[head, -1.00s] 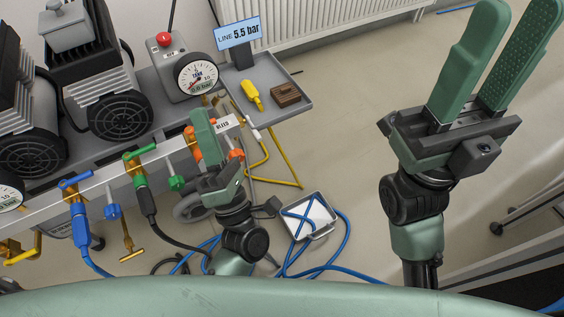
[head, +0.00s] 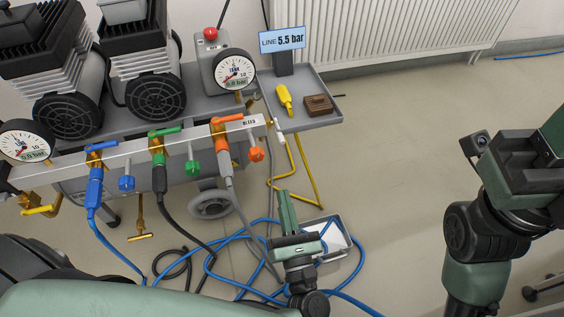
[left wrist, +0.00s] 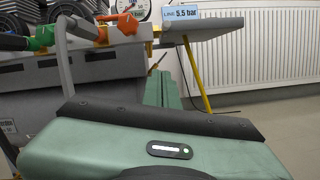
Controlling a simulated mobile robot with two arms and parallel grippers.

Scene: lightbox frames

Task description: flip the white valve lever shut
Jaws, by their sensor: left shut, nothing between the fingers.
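The white valve lever (head: 278,131) appears as a small pale piece at the right end of the manifold rail, beside the BLEED label (head: 250,122). It points roughly downward along the rail's end, and its exact angle is too small to tell. My left gripper (head: 284,196) is shut and empty, below and apart from the lever, above the floor near a white tray. Its green fingers (left wrist: 163,90) also show in the left wrist view, below the rail's end. My right gripper (head: 552,135) is at the right edge, with its fingertips out of frame.
Blue (head: 101,146), green (head: 164,131) and orange (head: 227,119) levers stand along the rail, with hoses below. A grey shelf (head: 325,115) holds a yellow tool and a brown block. Blue hose coils lie around the white tray (head: 343,241).

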